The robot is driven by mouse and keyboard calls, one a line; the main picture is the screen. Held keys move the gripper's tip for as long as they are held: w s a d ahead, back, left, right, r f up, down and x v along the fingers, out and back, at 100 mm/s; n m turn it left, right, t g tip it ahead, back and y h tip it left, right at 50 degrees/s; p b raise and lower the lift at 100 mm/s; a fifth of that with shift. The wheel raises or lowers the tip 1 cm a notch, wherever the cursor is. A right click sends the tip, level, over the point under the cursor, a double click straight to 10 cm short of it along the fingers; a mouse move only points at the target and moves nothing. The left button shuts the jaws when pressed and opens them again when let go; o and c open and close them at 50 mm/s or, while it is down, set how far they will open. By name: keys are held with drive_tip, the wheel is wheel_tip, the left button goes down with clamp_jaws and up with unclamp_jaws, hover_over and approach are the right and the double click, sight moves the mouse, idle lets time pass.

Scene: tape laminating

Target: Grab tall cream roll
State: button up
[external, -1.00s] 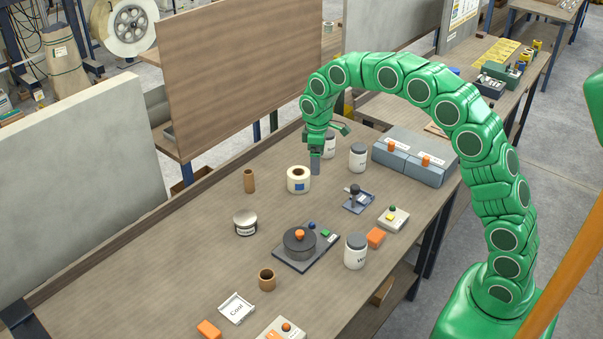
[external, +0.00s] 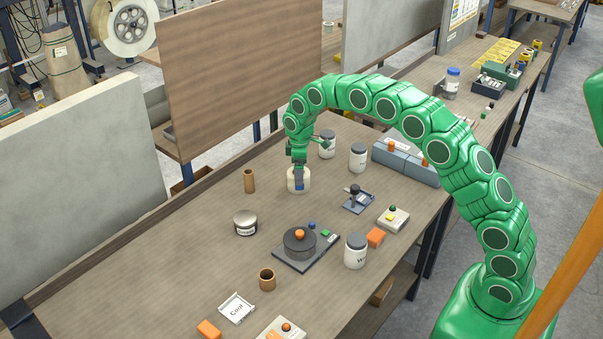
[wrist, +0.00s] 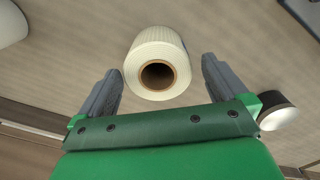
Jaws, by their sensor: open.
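The tall cream roll (external: 294,184) stands upright on the workbench, with a brown core and a blue patch on its side in the external view. My gripper (external: 299,183) is over or beside it there and hides part of its top. In the wrist view, the cream roll (wrist: 157,64) is just beyond the fingertips, about midway between them. My gripper (wrist: 160,74) is open, with its two grey fingers apart and nothing between them. I cannot tell whether a finger touches the roll.
White jars with grey lids (external: 327,145) (external: 358,157) stand behind and right of the roll. A brown tube (external: 249,181) is to its left. Bench space directly around the roll is clear.

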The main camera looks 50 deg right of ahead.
sight(293, 188)
drive_tip(key=shift+w+f, duration=0.15)
drive_tip(key=shift+f, duration=1.1)
drive_tip(key=shift+w+f, duration=0.15)
drive_tip(key=shift+f, duration=1.1)
drive_tip(key=c, duration=0.9)
